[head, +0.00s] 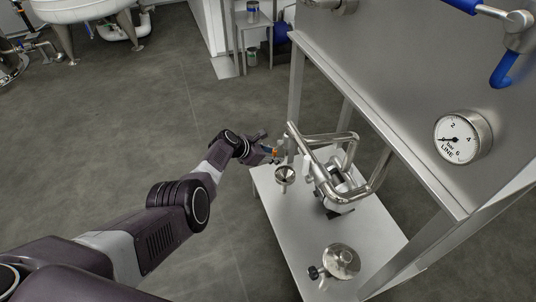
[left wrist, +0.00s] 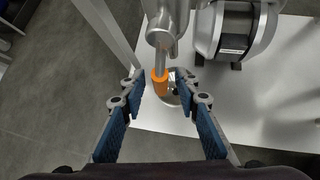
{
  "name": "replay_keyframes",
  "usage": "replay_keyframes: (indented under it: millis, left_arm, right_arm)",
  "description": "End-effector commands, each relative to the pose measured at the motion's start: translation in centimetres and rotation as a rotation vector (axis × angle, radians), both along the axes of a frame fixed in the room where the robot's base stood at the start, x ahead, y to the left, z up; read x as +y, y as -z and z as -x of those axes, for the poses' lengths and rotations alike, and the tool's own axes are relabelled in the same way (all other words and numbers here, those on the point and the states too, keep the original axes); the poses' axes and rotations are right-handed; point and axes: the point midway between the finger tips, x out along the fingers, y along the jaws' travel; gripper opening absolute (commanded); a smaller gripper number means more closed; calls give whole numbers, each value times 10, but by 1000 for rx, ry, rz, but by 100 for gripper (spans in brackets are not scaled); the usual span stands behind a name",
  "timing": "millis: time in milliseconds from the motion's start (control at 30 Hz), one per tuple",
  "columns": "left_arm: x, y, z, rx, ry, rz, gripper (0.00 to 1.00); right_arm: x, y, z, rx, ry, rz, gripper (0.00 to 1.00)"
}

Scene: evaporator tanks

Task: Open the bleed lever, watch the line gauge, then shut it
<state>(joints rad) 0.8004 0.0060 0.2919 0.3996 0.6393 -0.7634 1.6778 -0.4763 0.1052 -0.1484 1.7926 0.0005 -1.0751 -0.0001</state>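The bleed lever's orange grip (left wrist: 160,82) hangs below a steel valve fitting (left wrist: 162,28) in the left wrist view. In the head view the orange grip (head: 274,152) is small, beside the steel pipework. My left gripper (left wrist: 160,80) is open, with its blue-padded fingers on either side of the orange grip and a gap on each side. It also shows in the head view (head: 274,151), partly hard to make out. The line gauge (head: 463,136) is a round white dial at the right; its needle points left, near the low end. My right gripper is not in view.
A funnel (head: 285,175) sits below the valve. Steel pipes (head: 372,180) and a pump (head: 338,192) stand on the low shelf (head: 290,228).

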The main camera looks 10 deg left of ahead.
Motion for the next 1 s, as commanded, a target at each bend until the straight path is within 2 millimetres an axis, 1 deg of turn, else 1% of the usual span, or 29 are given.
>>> replay_keyframes:
  millis: [167, 467, 767, 1000]
  left_arm:
    - [3, -3, 3, -1, 1, 0, 29]
    - [10, -14, 13, -1, 1, -1, 29]
    - [22, -33, 28, 0, 0, -2, 29]
    - [35, -52, 44, 0, -2, -2, 29]
  right_arm:
    - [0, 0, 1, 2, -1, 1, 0]
    - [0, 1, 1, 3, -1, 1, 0]
    - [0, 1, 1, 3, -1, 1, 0]
    - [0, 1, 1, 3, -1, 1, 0]
